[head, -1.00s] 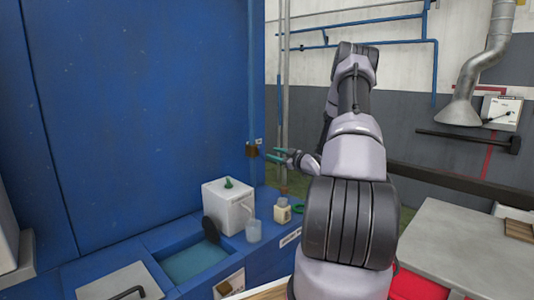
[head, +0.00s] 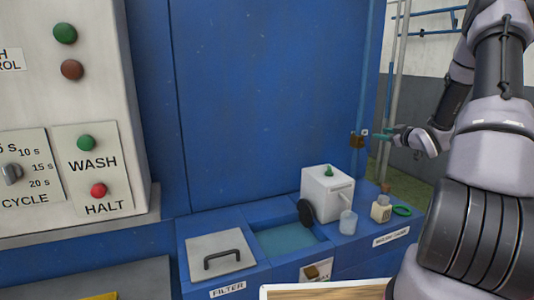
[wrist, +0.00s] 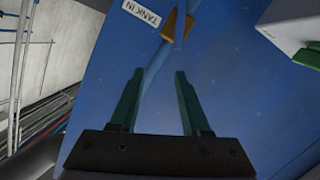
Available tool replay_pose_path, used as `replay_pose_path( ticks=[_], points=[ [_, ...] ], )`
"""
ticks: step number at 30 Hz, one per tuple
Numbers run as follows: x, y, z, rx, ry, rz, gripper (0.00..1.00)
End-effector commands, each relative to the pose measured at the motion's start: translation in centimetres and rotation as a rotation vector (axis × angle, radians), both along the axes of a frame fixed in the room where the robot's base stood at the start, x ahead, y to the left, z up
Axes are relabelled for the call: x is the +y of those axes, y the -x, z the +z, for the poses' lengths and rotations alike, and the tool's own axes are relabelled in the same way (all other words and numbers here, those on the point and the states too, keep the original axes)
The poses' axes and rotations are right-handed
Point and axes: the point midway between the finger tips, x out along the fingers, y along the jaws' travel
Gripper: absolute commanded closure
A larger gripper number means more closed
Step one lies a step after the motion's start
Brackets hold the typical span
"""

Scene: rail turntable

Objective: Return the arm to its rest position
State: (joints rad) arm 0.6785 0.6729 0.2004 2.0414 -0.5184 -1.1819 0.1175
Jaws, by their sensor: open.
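My gripper (head: 386,136) is at the right of the head view, raised in front of the blue panel's right edge and above the counter. In the wrist view its two green fingers (wrist: 157,102) stand apart with nothing between them. A brass-coloured valve piece (wrist: 178,25) on a blue pipe shows beyond the fingertips, beside a "TANK IN" label; it also shows in the head view (head: 357,141). The gripper appears apart from it. My arm fills the right side of the head view.
Below stand a white box with a green knob (head: 327,192), a clear cup (head: 348,222), a small bottle (head: 381,209) and a green ring (head: 401,211). An open basin (head: 287,240) and a filter lid (head: 219,252) lie left. A control panel (head: 75,110) rises at far left.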

Motion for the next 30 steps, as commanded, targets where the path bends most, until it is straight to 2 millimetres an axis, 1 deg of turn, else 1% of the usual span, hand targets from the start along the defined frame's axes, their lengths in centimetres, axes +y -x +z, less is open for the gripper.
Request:
replay_pose_path(
  ticks=[1, 3, 5, 6, 8, 9, 11, 12, 14, 15, 17, 18, 20, 21, 23, 24, 25, 26, 27, 30],
  points=[
    [0.8, -0.1, 2.5, 0.030, 0.012, -0.036, 0.53],
    [1.5, 0.3, 5.0, 0.085, 0.011, -0.100, 0.53],
    [2.1, 1.1, 7.0, 0.129, 0.004, -0.157, 0.53],
    [2.6, 1.7, 8.3, 0.159, -0.005, -0.195, 0.53],
    [3.4, 2.9, 10.2, 0.198, -0.020, -0.249, 0.53],
    [4.0, 4.0, 11.5, 0.224, -0.035, -0.284, 0.53],
    [5.0, 5.7, 13.2, 0.262, -0.062, -0.336, 0.53],
    [5.7, 7.0, 14.2, 0.288, -0.084, -0.368, 0.53],
    [6.8, 9.1, 15.7, 0.325, -0.123, -0.413, 0.53],
    [7.6, 10.7, 16.5, 0.352, -0.151, -0.442, 0.53],
    [8.9, 13.2, 17.6, 0.391, -0.198, -0.479, 0.53],
    [9.9, 15.0, 18.2, 0.420, -0.233, -0.501, 0.53],
    [11.3, 17.8, 18.9, 0.462, -0.289, -0.528, 0.53],
    [12.3, 19.7, 19.3, 0.492, -0.328, -0.544, 0.53],
    [14.0, 22.7, 19.7, 0.541, -0.390, -0.559, 0.53],
    [15.1, 24.8, 19.8, 0.575, -0.434, -0.565, 0.53],
    [15.9, 26.3, 19.9, 0.602, -0.465, -0.568, 0.53],
    [16.8, 27.8, 19.9, 0.629, -0.497, -0.568, 0.53],
    [17.9, 29.8, 19.8, 0.666, -0.539, -0.566, 0.53],
    [20.4, 34.2, 19.6, 0.753, -0.629, -0.551, 0.53]
  ],
)
